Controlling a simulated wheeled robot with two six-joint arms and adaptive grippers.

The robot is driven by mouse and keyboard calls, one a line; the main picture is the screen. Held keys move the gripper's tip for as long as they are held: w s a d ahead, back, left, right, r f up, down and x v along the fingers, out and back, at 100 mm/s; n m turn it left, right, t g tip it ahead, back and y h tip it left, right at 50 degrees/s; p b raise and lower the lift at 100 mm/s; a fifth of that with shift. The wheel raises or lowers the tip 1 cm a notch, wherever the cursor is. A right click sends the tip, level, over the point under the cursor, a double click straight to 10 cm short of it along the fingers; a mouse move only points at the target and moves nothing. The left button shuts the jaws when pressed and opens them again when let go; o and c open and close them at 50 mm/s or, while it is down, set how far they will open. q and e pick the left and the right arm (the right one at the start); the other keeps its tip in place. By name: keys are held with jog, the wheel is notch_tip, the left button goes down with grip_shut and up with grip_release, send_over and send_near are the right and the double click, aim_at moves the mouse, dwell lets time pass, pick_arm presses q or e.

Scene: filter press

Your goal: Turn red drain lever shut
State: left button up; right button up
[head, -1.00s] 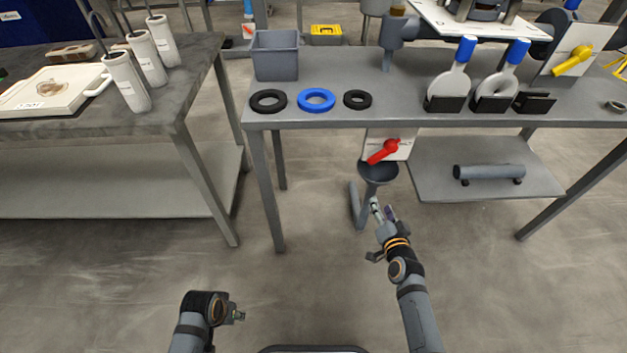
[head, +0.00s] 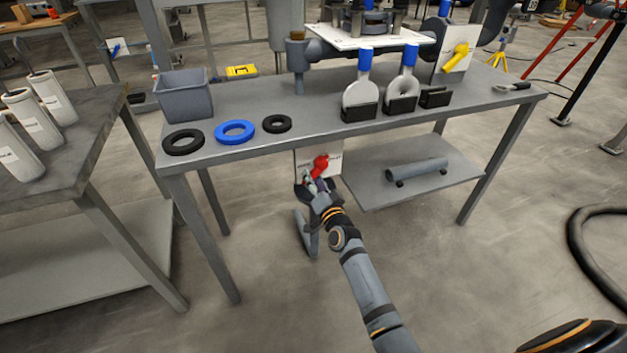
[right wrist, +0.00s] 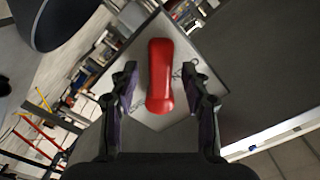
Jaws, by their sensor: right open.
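The red drain lever (head: 321,164) sits on a white plate (head: 333,160) under the front edge of the grey bench. My right gripper (head: 314,181) is at the lever and partly hides it in the head view. In the right wrist view the red lever (right wrist: 160,76) lies lengthwise between the two open fingers of my right gripper (right wrist: 161,88), with a gap seen on each side. Marks on the plate (right wrist: 190,75) show beside the lever. My left gripper is not in view.
The bench (head: 245,155) lies above my right gripper. A grey cylinder (head: 416,171) lies on the lower shelf (head: 372,190) to the right.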

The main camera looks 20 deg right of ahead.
jog(key=shift+w, duration=0.3)
grip_shut()
dwell(0.3)
